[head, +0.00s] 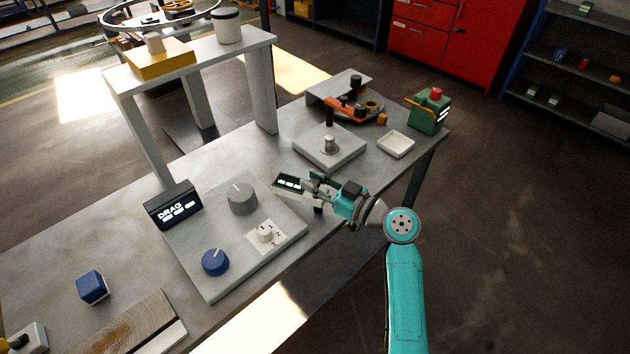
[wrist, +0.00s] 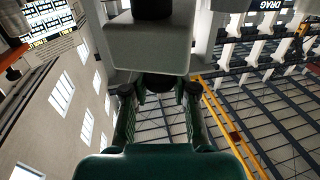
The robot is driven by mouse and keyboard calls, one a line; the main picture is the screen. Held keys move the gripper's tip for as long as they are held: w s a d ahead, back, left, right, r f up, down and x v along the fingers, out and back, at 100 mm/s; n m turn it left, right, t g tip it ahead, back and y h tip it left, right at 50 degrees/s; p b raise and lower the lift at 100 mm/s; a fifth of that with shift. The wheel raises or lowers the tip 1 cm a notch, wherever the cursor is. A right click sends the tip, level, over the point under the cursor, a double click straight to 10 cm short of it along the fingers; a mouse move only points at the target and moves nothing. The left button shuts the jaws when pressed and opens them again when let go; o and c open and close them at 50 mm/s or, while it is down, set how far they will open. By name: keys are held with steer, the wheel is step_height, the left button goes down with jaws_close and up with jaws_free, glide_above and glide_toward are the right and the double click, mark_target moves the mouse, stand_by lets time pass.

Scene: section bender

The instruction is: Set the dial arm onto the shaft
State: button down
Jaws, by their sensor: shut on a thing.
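A short black piece shows just under the gripper in the head view. The likely shaft is a short metal post (head: 329,144) on a pale square plate (head: 316,158), behind and apart from the held part. The gripped surfaces are partly hidden.
A control panel (head: 190,262) with grey and blue knobs and a DRAG display (head: 173,206) lies to the left. A white tray (head: 396,145), a green box (head: 428,115) and an orange-armed fixture (head: 345,108) stand beyond. Bare bench lies between panel and plate.

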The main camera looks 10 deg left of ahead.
steer(key=shift+n+g+y, duration=0.4)
steer(key=shift+n+g, duration=0.2)
steer(key=shift+g, duration=0.5)
steer(key=c, duration=0.9)
jaws_free()
steer(key=v, duration=1.2)
steer(key=shift+f, duration=0.1)
